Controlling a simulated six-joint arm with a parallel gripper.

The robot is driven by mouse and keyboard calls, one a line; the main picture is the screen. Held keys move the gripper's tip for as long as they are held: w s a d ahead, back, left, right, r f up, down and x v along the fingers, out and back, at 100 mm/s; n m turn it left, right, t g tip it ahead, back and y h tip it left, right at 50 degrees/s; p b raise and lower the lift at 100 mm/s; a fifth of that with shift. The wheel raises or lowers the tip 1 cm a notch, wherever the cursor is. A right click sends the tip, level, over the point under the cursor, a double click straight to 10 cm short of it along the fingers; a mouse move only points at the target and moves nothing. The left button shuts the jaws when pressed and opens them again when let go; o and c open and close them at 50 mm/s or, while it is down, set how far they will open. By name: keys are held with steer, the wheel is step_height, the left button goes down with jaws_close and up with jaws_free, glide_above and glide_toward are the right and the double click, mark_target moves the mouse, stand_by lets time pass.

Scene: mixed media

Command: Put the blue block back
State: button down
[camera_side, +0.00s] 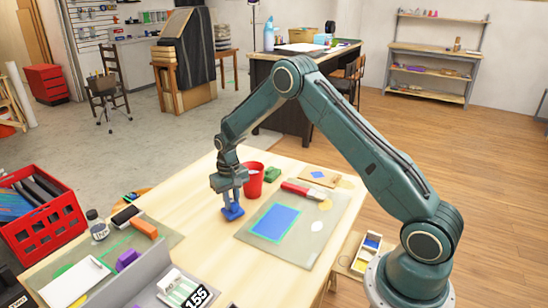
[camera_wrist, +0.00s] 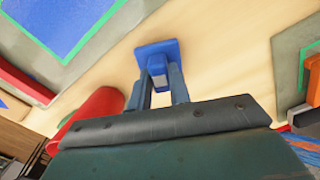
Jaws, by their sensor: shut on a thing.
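The blue block (camera_side: 232,212) is between the fingertips of my gripper (camera_side: 231,203), just left of the red cup (camera_side: 254,182). In the wrist view the blue block (camera_wrist: 155,48) shows beyond the two blue-grey fingers, and my gripper (camera_wrist: 158,78) is shut on it. The side view does not clearly show whether the block touches the table. A grey mat (camera_side: 245,232) lies right of the block, bearing a blue rectangle with a green border (camera_side: 275,222). The red cup (camera_wrist: 97,108) stands close beside the fingers in the wrist view.
A green block (camera_side: 272,174), a red-and-white tool (camera_side: 302,189) and a wooden piece with a blue diamond (camera_side: 319,176) lie behind. At left are an orange block (camera_side: 144,228), a purple block (camera_side: 127,260), an ink bottle (camera_side: 97,225) and a red crate (camera_side: 45,232).

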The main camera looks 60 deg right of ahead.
mark_target(232, 201)
steer(key=shift+f, duration=0.5)
steer(key=c, duration=1.1)
jaws_free()
steer(key=c, duration=0.4)
steer(key=shift+o, duration=0.2)
steer(key=shift+r, duration=4.5)
